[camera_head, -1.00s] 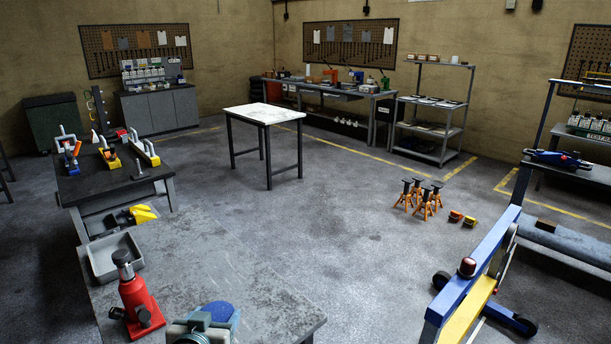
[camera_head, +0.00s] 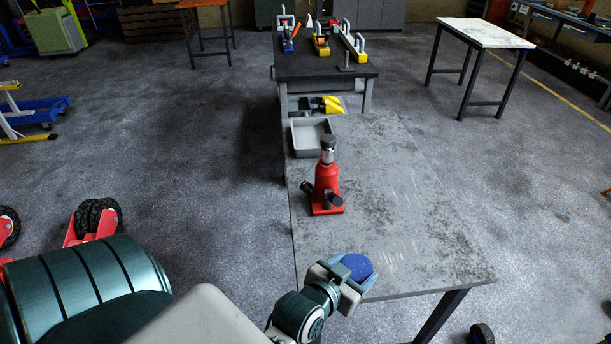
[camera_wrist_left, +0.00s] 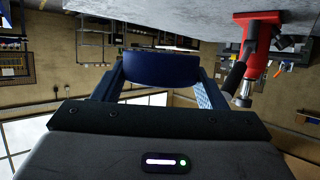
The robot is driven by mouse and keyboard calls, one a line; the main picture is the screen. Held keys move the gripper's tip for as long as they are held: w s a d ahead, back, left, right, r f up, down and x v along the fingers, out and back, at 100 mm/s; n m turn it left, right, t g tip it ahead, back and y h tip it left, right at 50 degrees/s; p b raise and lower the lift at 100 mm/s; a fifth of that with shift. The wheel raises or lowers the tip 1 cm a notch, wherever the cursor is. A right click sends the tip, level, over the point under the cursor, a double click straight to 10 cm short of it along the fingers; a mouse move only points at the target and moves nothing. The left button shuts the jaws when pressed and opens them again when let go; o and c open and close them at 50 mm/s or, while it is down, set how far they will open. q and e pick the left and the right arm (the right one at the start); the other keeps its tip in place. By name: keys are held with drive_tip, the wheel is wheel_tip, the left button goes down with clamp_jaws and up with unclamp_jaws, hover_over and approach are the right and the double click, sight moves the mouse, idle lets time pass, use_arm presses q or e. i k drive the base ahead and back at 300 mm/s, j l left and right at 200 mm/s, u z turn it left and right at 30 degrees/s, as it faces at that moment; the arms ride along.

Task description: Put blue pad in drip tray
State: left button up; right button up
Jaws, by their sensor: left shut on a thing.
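The blue pad (camera_head: 358,265) is a round dark-blue disc at the near edge of the grey workbench. My left gripper (camera_head: 350,274) is shut on it, and its lighter blue fingers show around the disc. In the left wrist view the pad (camera_wrist_left: 160,68) sits between the two fingers, seen edge-on, with the picture upside down. The drip tray (camera_head: 313,153) is a shallow grey open box at the bench's far left corner, beyond the pad and apart from it. It looks empty. My right gripper is not in view.
A red bottle jack (camera_head: 326,185) stands upright on the workbench (camera_head: 400,215) between the pad and the tray. It also shows in the left wrist view (camera_wrist_left: 262,45). The right half of the bench is clear. A dark table (camera_head: 325,67) with several tools stands behind.

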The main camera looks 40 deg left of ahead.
sight(306, 140)
drive_tip(key=j+z, duration=0.15)
drive_tip(key=j, duration=0.5)
drive_tip(key=j+z, duration=0.15)
drive_tip(key=j, duration=0.55)
drive_tip(key=j+z, duration=0.15)
drive_tip(key=j, duration=0.5)
drive_tip(key=k+j+z, duration=0.15)
drive_tip(key=j, duration=0.5)
drive_tip(key=j+z, duration=0.15)
drive_tip(key=j, duration=0.5)
